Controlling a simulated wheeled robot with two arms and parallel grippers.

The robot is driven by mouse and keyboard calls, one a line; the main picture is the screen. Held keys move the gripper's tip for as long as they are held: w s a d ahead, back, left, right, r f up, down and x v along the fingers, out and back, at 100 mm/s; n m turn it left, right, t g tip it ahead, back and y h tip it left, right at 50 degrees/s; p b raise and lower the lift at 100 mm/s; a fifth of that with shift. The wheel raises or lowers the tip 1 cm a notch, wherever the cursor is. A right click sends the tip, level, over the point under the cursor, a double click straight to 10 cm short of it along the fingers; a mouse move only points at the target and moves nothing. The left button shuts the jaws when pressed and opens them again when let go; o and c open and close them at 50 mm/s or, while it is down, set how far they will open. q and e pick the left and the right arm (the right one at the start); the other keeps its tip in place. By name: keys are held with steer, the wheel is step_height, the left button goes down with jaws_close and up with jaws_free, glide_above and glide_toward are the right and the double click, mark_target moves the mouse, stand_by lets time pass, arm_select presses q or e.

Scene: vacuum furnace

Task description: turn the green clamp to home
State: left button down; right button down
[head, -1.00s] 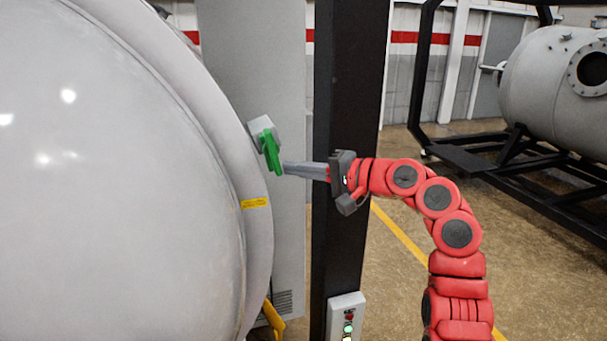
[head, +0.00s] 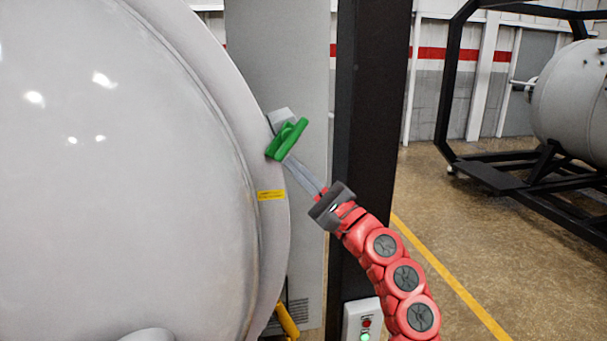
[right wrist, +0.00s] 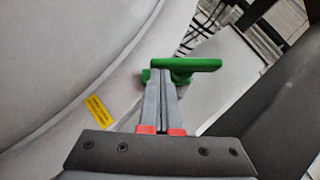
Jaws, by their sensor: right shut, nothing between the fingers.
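The green clamp (head: 286,139) sits on a light grey block at the right rim of the big round furnace door (head: 120,170). Its handle slants up to the right in the head view. My right gripper (head: 290,160) is shut and empty, with its fingertips at the lower side of the clamp. In the right wrist view the clamp (right wrist: 190,64) lies just beyond the shut fingertips (right wrist: 162,74), which partly hide it; whether they touch cannot be told for sure. My left gripper is not in view.
A dark upright post (head: 370,120) stands right of the clamp, behind my right arm. A control box with lit buttons (head: 362,318) is below. A yellow handle (head: 287,320) is at the lower door edge. A grey tank on a black frame stands at the far right.

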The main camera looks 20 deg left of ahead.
steer(key=m+t+b, duration=0.1)
steer(key=m+t, duration=0.1)
steer(key=s+a+m+t+b, duration=0.1)
steer(key=m+t+b, duration=0.1)
steer(key=m, duration=0.1)
steer(key=a+m+t+b, duration=0.1)
steer(key=m+t+b, duration=0.1)
steer(key=m+t, duration=0.1)
steer(key=shift+s+a+r+h, duration=0.15)
steer(key=shift+s+r+h, duration=0.1)
steer(key=shift+h, duration=0.15)
